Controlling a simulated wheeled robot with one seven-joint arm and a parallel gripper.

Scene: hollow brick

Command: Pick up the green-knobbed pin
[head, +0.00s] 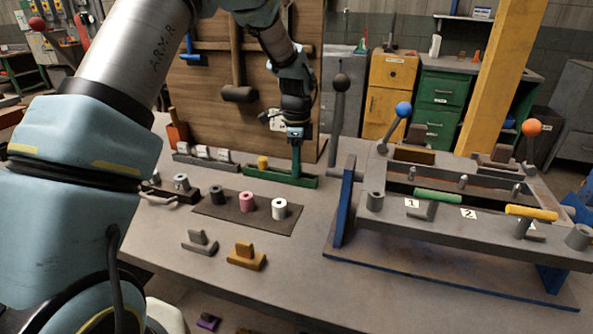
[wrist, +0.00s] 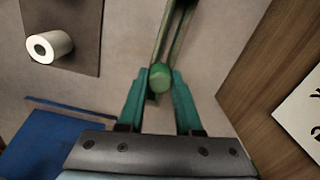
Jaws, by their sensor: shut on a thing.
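The green-knobbed pin shows in the wrist view as a round green knob (wrist: 160,78) between the teal fingertips. My gripper (wrist: 159,90) is shut on it. In the head view my gripper (head: 296,168) points straight down at the right end of a long green rack (head: 283,180), and its fingers hide the knob. The rack (wrist: 177,40) runs away from the knob in the wrist view. The pin's shaft is hidden, so I cannot tell whether it is still seated in the rack.
A dark mat (head: 235,222) with black, pink and white spools lies in front of the rack. A brown board (head: 210,100) stands close behind. The grey fixture (head: 390,222) with ball-topped levers fills the right. Small grey and orange blocks (head: 246,257) sit in front.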

